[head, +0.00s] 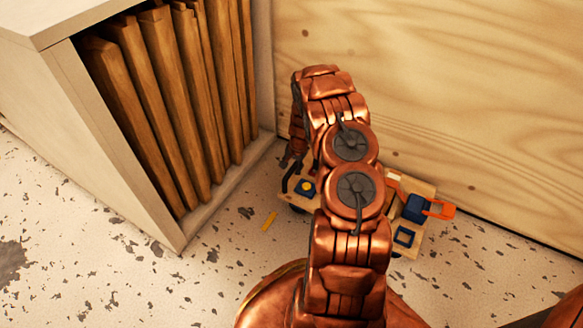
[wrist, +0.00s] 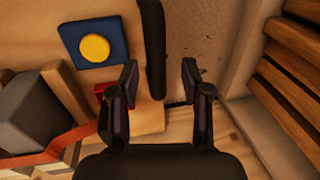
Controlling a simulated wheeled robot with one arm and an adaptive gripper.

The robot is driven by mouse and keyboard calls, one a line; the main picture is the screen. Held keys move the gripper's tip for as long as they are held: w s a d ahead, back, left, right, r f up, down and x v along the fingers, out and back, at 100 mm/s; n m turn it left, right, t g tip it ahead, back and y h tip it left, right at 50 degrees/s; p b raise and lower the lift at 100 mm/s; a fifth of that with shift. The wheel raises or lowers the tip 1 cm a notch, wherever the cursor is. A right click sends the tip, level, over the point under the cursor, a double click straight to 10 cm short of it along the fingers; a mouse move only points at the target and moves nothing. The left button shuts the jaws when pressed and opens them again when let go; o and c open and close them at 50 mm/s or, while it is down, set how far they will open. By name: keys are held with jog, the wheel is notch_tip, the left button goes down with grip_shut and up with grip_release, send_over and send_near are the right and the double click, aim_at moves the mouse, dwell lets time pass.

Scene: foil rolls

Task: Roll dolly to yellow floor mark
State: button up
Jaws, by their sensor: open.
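The wooden dolly (head: 424,188) stands on the floor by the plywood wall, its middle hidden behind my arm. A blue square with a yellow disc (head: 305,187) lies on its left end; the square also shows in the wrist view (wrist: 72,54). A dark bar-like handle (head: 290,178) rises at that end. In the wrist view my gripper (wrist: 160,78) is open, with the dark handle (wrist: 153,40) showing between its fingers; contact cannot be told. The yellow floor mark (head: 270,219) is a short strip left of the dolly, near the cabinet.
An open cabinet (head: 130,190) with several upright wooden boards stands at left. The plywood wall (head: 430,90) closes off the back. A dark blue item with an orange loop (head: 440,209) sits on the dolly's right end. Speckled floor in front is clear.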

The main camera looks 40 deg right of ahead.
notch_tip(320, 180, up, 10)
jog(key=s, duration=0.1)
jog(key=shift+s+d+r, duration=0.15)
jog(key=shift+s+d, duration=0.2)
jog(key=shift+s, duration=0.05)
dwell(0.5)
jog(key=s+a+r+n+g+p, duration=0.1)
jog(key=s+a+r+n+p, duration=0.15)
jog(key=a+r+p, duration=0.65)
jog(key=s+a+r+n+p, duration=0.2)
jog(key=s+a+r+p, duration=0.15)
jog(key=r, duration=1.25)
jog(key=s+a+r+n+g+p, duration=0.15)
jog(key=a+r+p, duration=0.45)
jog(key=r, duration=0.6)
jog(key=s+a+r+n+p, duration=0.2)
jog(key=s+a+r+p, duration=0.2)
jog(key=s+r, duration=0.5)
jog(key=s+a+r+n+g+p, duration=0.1)
jog(key=s+a+r+n+p, duration=0.2)
jog(key=s+r+p, duration=0.6)
jog(key=s+a+r+n+p, duration=0.2)
jog(key=s+a+r+p, duration=0.4)
jog(key=s+r, duration=0.3)
notch_tip(320, 180, up, 3)
jog(key=shift+s+a+f+n+h, duration=0.1)
jog(key=shift+s+a+n+h, duration=0.3)
jog(key=shift+a, duration=0.3)
